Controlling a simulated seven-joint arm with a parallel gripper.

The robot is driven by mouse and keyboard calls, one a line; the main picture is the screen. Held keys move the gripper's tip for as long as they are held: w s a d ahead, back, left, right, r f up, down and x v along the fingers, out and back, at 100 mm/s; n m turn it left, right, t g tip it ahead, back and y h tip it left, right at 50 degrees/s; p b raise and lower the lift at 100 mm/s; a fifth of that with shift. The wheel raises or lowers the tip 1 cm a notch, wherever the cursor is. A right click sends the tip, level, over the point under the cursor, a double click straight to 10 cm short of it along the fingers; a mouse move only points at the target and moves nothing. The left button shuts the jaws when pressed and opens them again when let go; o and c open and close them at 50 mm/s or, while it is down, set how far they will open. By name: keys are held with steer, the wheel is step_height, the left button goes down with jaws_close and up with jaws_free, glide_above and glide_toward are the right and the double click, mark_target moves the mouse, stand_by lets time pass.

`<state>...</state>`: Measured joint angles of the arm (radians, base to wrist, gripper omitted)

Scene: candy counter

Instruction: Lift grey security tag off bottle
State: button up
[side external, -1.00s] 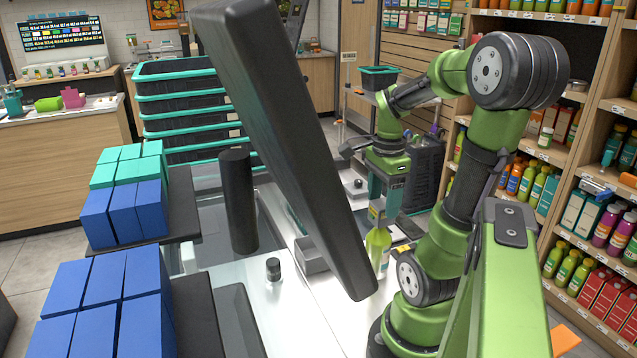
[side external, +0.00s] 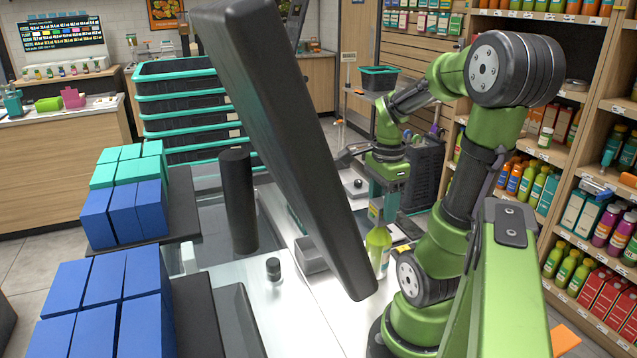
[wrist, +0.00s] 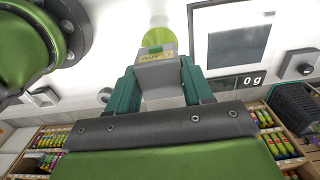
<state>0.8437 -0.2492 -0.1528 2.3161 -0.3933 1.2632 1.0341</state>
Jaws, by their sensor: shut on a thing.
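The yellow-green bottle (side external: 378,250) stands upright on the counter in the side view, left of my arm's base. In the wrist view its green body (wrist: 158,38) shows just beyond the tag. The grey security tag (wrist: 155,72), with a yellow label, sits between the two teal fingers of my gripper (wrist: 158,80). My gripper is shut on the tag. In the side view my gripper (side external: 384,198) is directly above the bottle, at its neck. Whether the tag still touches the bottle cannot be told; the tag is small and partly hidden there.
A big dark screen panel (side external: 285,140) blocks much of the side view. A scale (wrist: 238,45) reading 0 g lies right of the bottle in the wrist view. A dark basket (wrist: 296,110) is at the right.

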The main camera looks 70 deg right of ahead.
steer(key=shift+r, duration=2.85)
